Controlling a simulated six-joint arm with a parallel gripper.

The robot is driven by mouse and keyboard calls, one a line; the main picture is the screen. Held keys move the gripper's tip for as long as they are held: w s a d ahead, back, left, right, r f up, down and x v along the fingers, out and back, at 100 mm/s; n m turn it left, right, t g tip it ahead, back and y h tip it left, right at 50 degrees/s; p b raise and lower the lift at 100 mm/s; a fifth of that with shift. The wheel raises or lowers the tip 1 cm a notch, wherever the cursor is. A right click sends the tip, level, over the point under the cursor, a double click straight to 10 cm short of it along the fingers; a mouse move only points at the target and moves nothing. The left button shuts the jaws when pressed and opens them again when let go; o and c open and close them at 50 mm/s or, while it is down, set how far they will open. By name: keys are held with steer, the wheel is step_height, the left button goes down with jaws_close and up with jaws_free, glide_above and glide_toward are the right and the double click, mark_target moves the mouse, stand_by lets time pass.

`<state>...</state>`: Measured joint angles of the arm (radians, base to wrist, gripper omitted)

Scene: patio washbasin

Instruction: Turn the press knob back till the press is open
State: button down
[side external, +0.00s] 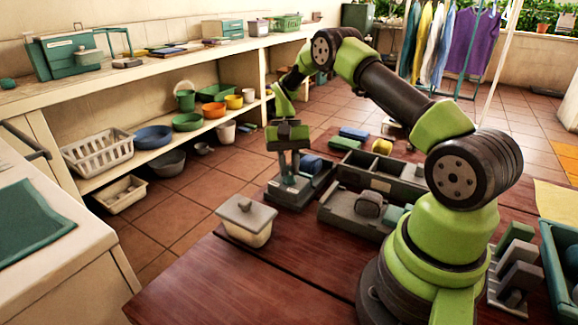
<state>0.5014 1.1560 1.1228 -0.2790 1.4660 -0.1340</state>
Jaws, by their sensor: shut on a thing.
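The press (298,190) stands at the far left edge of the brown table. It has a dark grey base, upright posts and a grey-green head on top. A blue cylinder (311,162) is beside its posts. My gripper (283,118) points down at the top of the press and is shut on the press knob. The knob itself is mostly hidden by the gripper and too small to make out. How far the press is open cannot be told from this view.
A grey compartment tray (408,192) stands right of the press. A lidded box (246,221) sits at the table's left edge. Blue and yellow items (353,134) lie behind. A grey rack (516,272) and a teal bin (560,262) are at right. The front of the table is clear.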

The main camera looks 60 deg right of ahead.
stand_by(0.3)
steer(key=c, duration=1.1)
jaws_free()
steer(key=v, duration=1)
steer(key=shift+a, duration=0.1)
